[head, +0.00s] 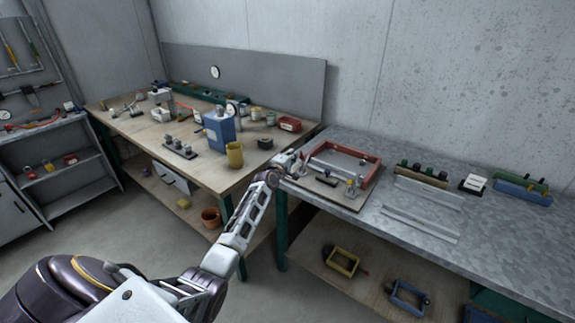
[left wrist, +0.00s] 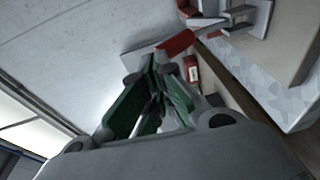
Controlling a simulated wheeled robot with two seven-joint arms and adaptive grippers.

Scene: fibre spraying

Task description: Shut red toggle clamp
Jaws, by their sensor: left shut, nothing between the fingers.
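The red toggle clamp shows as a red handle (left wrist: 176,44) with grey metal parts beside it in the left wrist view. In the head view, a small red piece by my gripper (head: 302,161) seems to be the same clamp, at the left end of the board on the metal-topped table. My left gripper (head: 291,163) is at that table corner. Its green-padded fingers are shut and empty in the left wrist view (left wrist: 160,64). The tips are very near the red handle; I cannot tell whether they touch. My right gripper is out of view.
A red frame (head: 374,172) lies on the metal table (head: 475,225), with another clamp (head: 350,188) near its front. The wooden table (head: 130,128) to the left holds a blue canister (head: 219,132), a yellow cup (head: 234,155) and a red box (head: 289,124).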

